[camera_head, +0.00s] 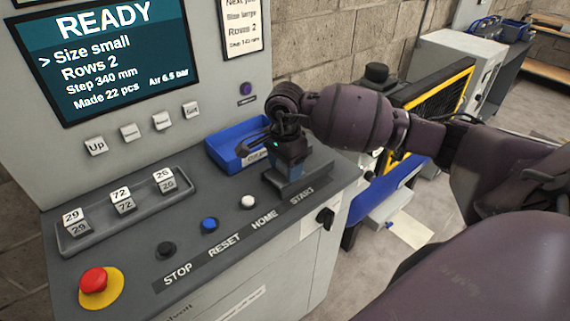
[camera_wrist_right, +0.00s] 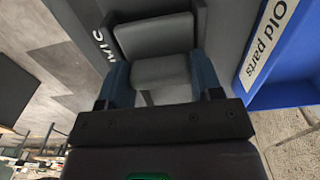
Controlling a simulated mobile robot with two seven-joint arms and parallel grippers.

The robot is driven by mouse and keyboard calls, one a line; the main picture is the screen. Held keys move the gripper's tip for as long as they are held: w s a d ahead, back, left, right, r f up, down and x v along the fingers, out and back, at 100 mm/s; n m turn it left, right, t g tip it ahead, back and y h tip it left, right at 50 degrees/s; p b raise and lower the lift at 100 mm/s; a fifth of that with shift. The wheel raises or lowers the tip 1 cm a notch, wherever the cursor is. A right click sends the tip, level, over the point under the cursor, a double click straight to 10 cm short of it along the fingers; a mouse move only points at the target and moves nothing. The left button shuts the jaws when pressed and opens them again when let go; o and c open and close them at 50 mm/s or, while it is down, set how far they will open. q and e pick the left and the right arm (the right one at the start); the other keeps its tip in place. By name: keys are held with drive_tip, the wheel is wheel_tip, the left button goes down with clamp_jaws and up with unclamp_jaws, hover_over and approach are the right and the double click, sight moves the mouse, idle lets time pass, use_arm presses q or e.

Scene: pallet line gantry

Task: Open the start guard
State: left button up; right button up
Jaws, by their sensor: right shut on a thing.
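The start guard (camera_head: 299,186) is a dark grey cover at the right end of the console's button row, beside the START label. My right gripper (camera_head: 288,163) reaches down onto it from above, and the gripper and wrist hide much of it. In the right wrist view the guard (camera_wrist_right: 155,47) is a grey flap with raised sides. My right gripper's fingers (camera_wrist_right: 160,80) sit on either side of it, shut on it. How far the guard is lifted is hard to tell, and the start button is hidden. My left gripper is not in view.
Black, blue and white buttons (camera_head: 209,224) and a red emergency stop (camera_head: 94,281) line the console. A blue bin (camera_head: 228,146) labelled "Old parts" in the right wrist view stands behind the guard. The screen (camera_head: 104,52) reads READY. A yellow-framed mesh fence (camera_head: 440,95) stands beyond.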

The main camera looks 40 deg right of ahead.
drive_tip(key=shift+d, duration=0.55)
drive_tip(key=d, duration=0.2)
drive_tip(key=d+b, duration=0.1)
drive_tip(key=d, duration=0.1)
drive_tip(key=d+b, duration=0.1)
drive_tip(key=d, duration=0.1)
drive_tip(key=shift+w+d+f, duration=0.1)
drive_tip(key=shift+w+d, duration=0.15)
drive_tip(key=shift+w, duration=0.05)
drive_tip(key=shift+d+b, duration=0.2)
drive_tip(key=shift+b, duration=0.1)
drive_tip(key=shift+d, duration=0.1)
drive_tip(key=o, duration=1)
drive_tip(key=shift+o, duration=1.3)
drive_tip(key=shift+r, duration=0.55)
wheel_tip(320, 180, up, 10)
